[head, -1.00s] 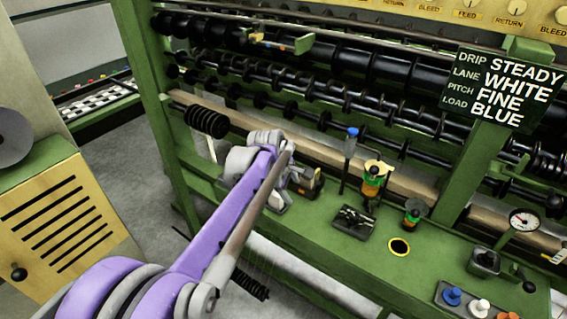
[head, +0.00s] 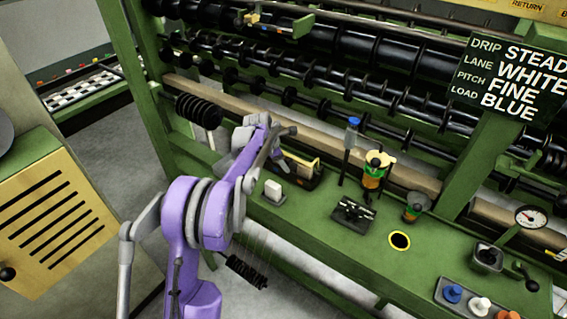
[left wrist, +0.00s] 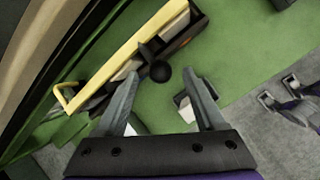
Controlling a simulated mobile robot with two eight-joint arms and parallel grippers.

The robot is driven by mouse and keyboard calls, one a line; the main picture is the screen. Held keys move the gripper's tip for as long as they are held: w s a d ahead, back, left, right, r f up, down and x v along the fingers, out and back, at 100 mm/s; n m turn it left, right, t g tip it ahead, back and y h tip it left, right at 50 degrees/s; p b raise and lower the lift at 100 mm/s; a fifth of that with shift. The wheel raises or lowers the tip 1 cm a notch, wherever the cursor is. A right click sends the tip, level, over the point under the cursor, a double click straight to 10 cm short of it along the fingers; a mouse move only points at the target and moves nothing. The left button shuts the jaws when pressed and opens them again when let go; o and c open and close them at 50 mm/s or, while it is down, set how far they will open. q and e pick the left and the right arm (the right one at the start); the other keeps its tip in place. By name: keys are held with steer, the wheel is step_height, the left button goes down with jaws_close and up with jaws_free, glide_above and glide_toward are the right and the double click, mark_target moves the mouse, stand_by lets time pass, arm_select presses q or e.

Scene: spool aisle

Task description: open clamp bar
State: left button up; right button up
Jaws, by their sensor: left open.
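The clamp bar (left wrist: 128,56) is a long yellow bar with a black ball knob (left wrist: 160,72) near its middle, set on a dark base on the green bench in the left wrist view. In the head view the yellow bar (head: 301,163) lies just right of my left wrist. My left gripper (left wrist: 162,80) is open, with one finger on each side of the knob in that picture and nothing held. Whether the fingers touch the knob I cannot tell. In the head view my forearm hides the fingers.
A small white block (head: 273,190) stands in front of the clamp. A blue-topped post (head: 351,135), an orange-and-green holder (head: 374,172) and a dark tray (head: 352,213) stand to its right. Black rollers (head: 330,75) run behind the bench.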

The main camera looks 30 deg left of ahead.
arm_select(q)
steer(key=shift+x, duration=1)
jaws_close()
stand_by(0.8)
